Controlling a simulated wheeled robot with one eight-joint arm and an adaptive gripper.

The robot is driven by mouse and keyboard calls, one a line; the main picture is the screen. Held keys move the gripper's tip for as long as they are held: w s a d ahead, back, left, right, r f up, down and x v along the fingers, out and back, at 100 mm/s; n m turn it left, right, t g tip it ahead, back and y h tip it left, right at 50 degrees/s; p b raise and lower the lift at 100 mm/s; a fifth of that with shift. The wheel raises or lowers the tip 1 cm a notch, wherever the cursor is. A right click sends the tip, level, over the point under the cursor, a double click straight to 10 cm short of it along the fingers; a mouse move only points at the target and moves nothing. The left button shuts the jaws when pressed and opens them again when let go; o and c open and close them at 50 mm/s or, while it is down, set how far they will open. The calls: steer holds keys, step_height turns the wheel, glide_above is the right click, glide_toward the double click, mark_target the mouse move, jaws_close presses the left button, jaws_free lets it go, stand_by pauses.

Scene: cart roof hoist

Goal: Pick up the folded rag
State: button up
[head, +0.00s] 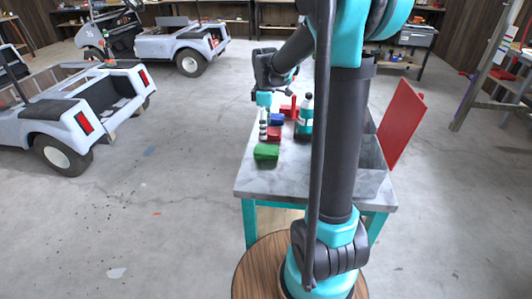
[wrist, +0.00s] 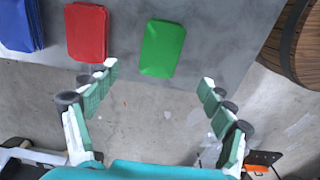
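Three flat, folded cloth-like bundles lie in a row on the grey tabletop (head: 290,185): a green one (head: 266,152), a red one (head: 273,134) and a blue one (head: 277,119). I cannot tell which is the rag named in the task. In the wrist view, the green bundle (wrist: 162,48) is just beyond and between my fingertips, the red bundle (wrist: 87,32) is beyond the left finger, and the blue bundle (wrist: 20,25) is at the upper left corner. My gripper (wrist: 160,74) is open and empty. In the head view my gripper (head: 263,127) hangs at the table's left edge.
A dark bottle with a teal label (head: 304,117) stands behind the bundles, near another red item (head: 288,109). A red panel (head: 402,124) rises at the table's right side. Carts (head: 75,115) stand on the open floor to the left. My arm hides part of the table.

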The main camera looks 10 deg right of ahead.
mark_target(266, 149)
step_height(266, 149, down, 11)
steer(key=shift+s+d+r, duration=0.1)
steer(key=shift+d+r, duration=0.05)
stand_by(0.4)
steer(key=shift+c, duration=0.4)
steer(key=c, duration=1.2)
steer(key=shift+o, duration=0.2)
steer(key=shift+r, duration=0.1)
step_height(266, 149, up, 20)
